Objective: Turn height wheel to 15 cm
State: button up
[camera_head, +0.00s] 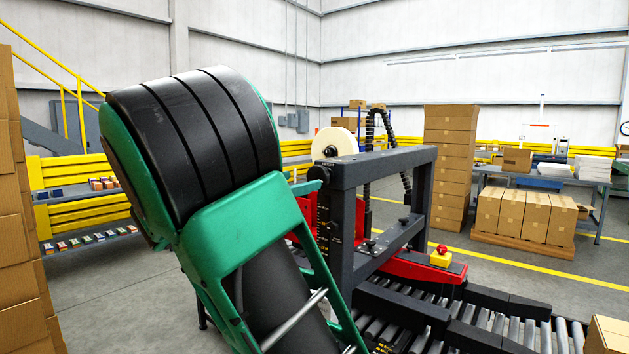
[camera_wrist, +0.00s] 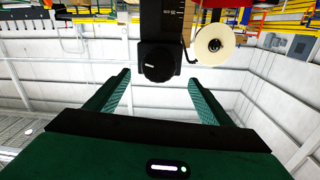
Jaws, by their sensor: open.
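The height wheel (camera_wrist: 157,64) is a round black knob with a small light mark on its face. It shows at the upper middle of the wrist view, on a dark post with a scale (camera_wrist: 177,18). My gripper (camera_wrist: 158,78) is open and empty, its two green fingers apart in the picture to either side of the wheel. I see no contact, and the remaining distance is hard to judge. In the head view the dark machine frame (camera_head: 385,168) stands right of centre.
A cream tape roll (camera_head: 335,143) sits on the machine; it also shows right of the wheel in the wrist view (camera_wrist: 214,46). A red emergency button (camera_head: 441,249) on a yellow box and a roller conveyor (camera_head: 480,325) lie right. Stacked cartons (camera_head: 450,165) stand behind.

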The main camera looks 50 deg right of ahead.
aim_at(315, 178)
jog(key=d, duration=0.9)
jog(key=shift+w+d+f, duration=0.1)
jog(key=shift+w+d, duration=0.1)
jog(key=shift+c, duration=0.5)
jog(key=c, duration=1)
